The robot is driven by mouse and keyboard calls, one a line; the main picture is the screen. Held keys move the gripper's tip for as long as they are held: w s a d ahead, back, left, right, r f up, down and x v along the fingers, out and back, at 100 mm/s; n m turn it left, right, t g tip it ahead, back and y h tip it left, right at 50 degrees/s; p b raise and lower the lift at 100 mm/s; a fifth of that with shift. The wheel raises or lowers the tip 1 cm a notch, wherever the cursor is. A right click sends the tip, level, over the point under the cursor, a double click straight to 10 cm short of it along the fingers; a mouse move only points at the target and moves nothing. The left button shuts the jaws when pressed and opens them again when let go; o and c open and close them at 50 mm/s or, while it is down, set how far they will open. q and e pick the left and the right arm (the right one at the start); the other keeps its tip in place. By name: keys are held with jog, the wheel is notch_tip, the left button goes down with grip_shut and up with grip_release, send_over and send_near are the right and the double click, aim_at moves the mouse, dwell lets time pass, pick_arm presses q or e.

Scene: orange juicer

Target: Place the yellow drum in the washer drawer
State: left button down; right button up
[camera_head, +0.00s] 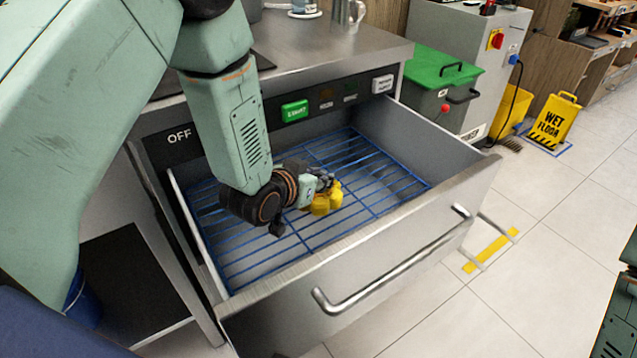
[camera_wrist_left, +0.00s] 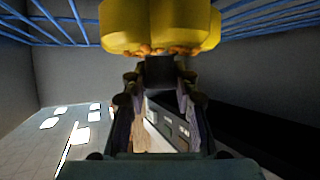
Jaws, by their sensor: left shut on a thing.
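The washer drawer (camera_head: 365,262) is pulled open and has a blue wire rack (camera_head: 375,172) inside. The yellow drum (camera_head: 327,201) is in the drawer's space, over the rack, in the head view. My left gripper (camera_head: 325,184) reaches down into the drawer and is shut on the drum. In the left wrist view the drum (camera_wrist_left: 160,25) shows at the top, at the tips of the gripper's fingers (camera_wrist_left: 160,75), with the blue rack behind it. I cannot tell whether the drum touches the rack. My right gripper is not in view.
The washer's front panel (camera_head: 310,105) has a green button and an "OFF" label behind the drawer. A steel counter (camera_head: 320,45) lies above it. A green-lidded bin (camera_head: 440,70) stands behind right. A yellow wet-floor sign (camera_head: 553,120) stands farther off.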

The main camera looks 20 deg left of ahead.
pick_arm(q)
jog(key=shift+w+f, duration=0.1)
jog(key=shift+f, duration=0.2)
jog(key=shift+f, duration=0.1)
jog(key=c, duration=1)
grip_release()
jog(key=shift+c, duration=0.2)
jog(key=shift+s+a+r, duration=0.1)
jog(key=shift+s+r, duration=0.2)
jog(key=p+v, duration=0.3)
jog(key=v, duration=0.8)
jog(key=shift+s+p, duration=0.25)
jog(key=shift+p, duration=0.15)
